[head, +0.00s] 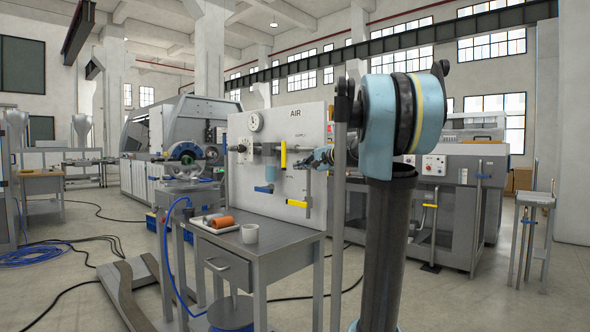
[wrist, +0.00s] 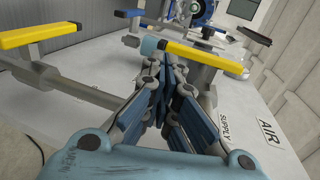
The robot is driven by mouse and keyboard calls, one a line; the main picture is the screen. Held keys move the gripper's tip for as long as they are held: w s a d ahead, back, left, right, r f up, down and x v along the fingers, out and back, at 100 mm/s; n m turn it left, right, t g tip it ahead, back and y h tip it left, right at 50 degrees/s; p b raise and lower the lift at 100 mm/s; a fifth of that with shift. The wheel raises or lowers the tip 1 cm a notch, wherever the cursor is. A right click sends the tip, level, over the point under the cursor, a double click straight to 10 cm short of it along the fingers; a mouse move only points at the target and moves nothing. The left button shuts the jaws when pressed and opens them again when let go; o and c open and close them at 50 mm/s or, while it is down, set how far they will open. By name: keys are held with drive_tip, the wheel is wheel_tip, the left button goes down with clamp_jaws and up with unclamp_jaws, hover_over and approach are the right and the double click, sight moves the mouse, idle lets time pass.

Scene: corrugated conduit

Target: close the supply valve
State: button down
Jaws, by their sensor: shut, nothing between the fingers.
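The grey-white board marked AIR carries pipes with lever valves. The supply valve's yellow lever (head: 283,154) stands upright beneath a small label, crossing the horizontal pipe. In the wrist view this yellow lever (wrist: 205,57) lies just beyond my fingertips, with the SUPPLY label (wrist: 226,127) to its lower right. My gripper (wrist: 160,75) is shut and empty. Its tips are close to one end of the lever; I cannot tell whether they touch. In the head view my gripper (head: 312,158) is right of the lever, partly hidden by my arm.
Another yellow lever (head: 298,203) lies level on the drop pipe; it also shows in the wrist view (wrist: 40,35). A blue lever (head: 264,189) is lower on the board.

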drive_tip(key=f+v, duration=0.2)
drive_tip(key=v, duration=0.7)
drive_tip(key=shift+d, duration=0.15)
drive_tip(key=shift+s, duration=0.1)
drive_tip(key=s+a+f+n+g+h, duration=0.2)
drive_tip(key=s+a+f+n+g, duration=0.1)
drive_tip(key=s+f, duration=0.75)
drive_tip(key=s+a+f+n+g+h, duration=0.2)
drive_tip(key=s+a+f+g, duration=0.1)
drive_tip(key=s+f, duration=0.7)
drive_tip(key=s+d+f+n+g+h, duration=0.1)
drive_tip(key=s+d+f+n+h, duration=0.1)
drive_tip(key=s+f, duration=0.6)
drive_tip(key=s+d+f+n+g+h, duration=0.2)
drive_tip(key=s+d+f+h, duration=0.2)
drive_tip(key=s+f, duration=0.5)
wheel_tip(320, 180, down, 5)
drive_tip(key=d, duration=0.2)
drive_tip(key=shift+d+n, duration=0.3)
drive_tip(key=shift+d, duration=0.05)
drive_tip(key=shift+s, duration=0.1)
drive_tip(key=shift+w+f, duration=0.2)
drive_tip(key=shift+w, duration=0.25)
